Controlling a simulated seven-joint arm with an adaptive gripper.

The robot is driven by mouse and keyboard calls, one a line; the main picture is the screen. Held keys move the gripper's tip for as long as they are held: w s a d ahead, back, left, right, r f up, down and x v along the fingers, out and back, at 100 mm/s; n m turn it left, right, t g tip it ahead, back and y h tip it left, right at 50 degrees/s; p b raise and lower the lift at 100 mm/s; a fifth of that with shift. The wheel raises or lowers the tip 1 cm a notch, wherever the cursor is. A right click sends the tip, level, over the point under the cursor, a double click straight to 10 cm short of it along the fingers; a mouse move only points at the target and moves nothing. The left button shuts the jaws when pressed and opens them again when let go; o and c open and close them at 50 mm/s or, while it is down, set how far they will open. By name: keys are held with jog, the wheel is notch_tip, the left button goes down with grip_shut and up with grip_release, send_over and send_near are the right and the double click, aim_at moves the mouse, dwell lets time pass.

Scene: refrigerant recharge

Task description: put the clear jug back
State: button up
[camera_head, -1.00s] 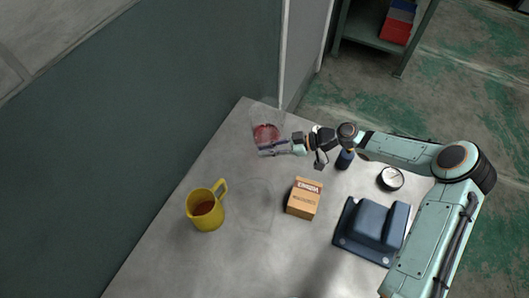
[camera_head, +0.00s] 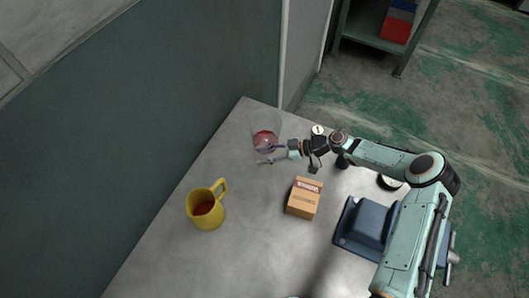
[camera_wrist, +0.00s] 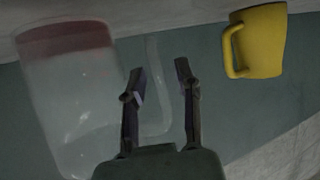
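The clear jug (camera_head: 265,138) holds a little red liquid and stands near the far corner of the table. In the wrist view the clear jug (camera_wrist: 75,100) appears upside down at left, with its handle (camera_wrist: 158,85) showing between my fingertips. My gripper (camera_head: 269,155) is beside the jug on its near side. In the wrist view my gripper (camera_wrist: 160,75) has its two fingers spread apart, with a gap between them and the handle. I cannot tell exactly how far the handle reaches between the fingers.
A yellow jug (camera_head: 205,210) with dark red liquid stands at front left; it also shows in the wrist view (camera_wrist: 262,42). A cardboard box (camera_head: 304,198) stands mid-table, with a blue-grey device (camera_head: 365,225) to its right. A wall (camera_head: 150,110) borders the table's left side.

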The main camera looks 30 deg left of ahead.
jog(key=shift+d+r, duration=0.1)
jog(key=shift+r, duration=0.1)
jog(key=v, duration=1.2)
jog(key=s+d+r+m+t+h, duration=0.2)
jog(key=s+d+r+m+h, duration=0.75)
jog(key=s+r, duration=0.25)
jog(key=s+d+r+m+t+h, duration=0.1)
jog(key=s+d+r+m, duration=0.1)
jog(key=s+m, duration=0.4)
jog(key=s+d+r+m+t+h, duration=0.1)
jog(key=s+d+r+m+t, duration=0.1)
jog(key=s+d+m, duration=0.3)
jog(key=s+m, duration=0.1)
jog(key=s, duration=0.2)
jog(key=shift+s+d, duration=0.2)
